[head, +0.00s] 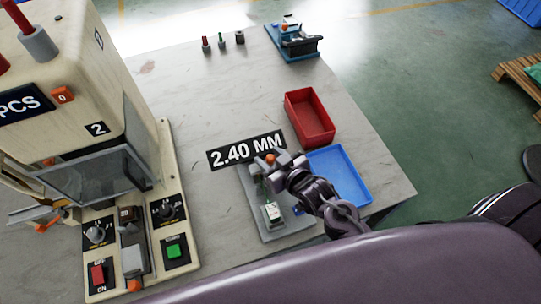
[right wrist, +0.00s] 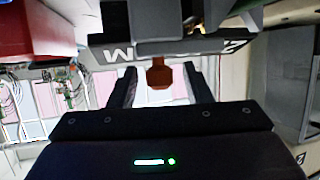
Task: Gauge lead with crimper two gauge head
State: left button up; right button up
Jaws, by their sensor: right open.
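The beige crimper two (head: 140,190), marked with a 2, stands at the left of the head view. The grey gauge (head: 275,212) with a small pale display lies on the table under a sign reading 2.40 MM (head: 246,149). My right gripper (head: 272,168) is over the gauge's far part, close to an orange knob (head: 270,157). In the right wrist view the open fingers (right wrist: 162,88) stand on either side of that orange knob (right wrist: 159,75), with gaps visible. I cannot make out a lead in the gauge. My left gripper is not in view.
A red tray (head: 309,118) and a blue tray (head: 352,172) lie right of the gauge. A blue-based device (head: 292,42) and several small coloured posts (head: 221,42) stand at the far edge. The middle of the table (head: 190,90) is clear.

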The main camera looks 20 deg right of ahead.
jog(key=c, duration=0.4)
grip_shut()
jog(key=d+p, duration=0.1)
jog(key=d, duration=0.3)
jog(key=shift+w+d, duration=0.1)
jog(key=shift+d, duration=0.3)
jog(key=shift+a, duration=0.1)
grip_release()
jog(key=o, duration=0.4)
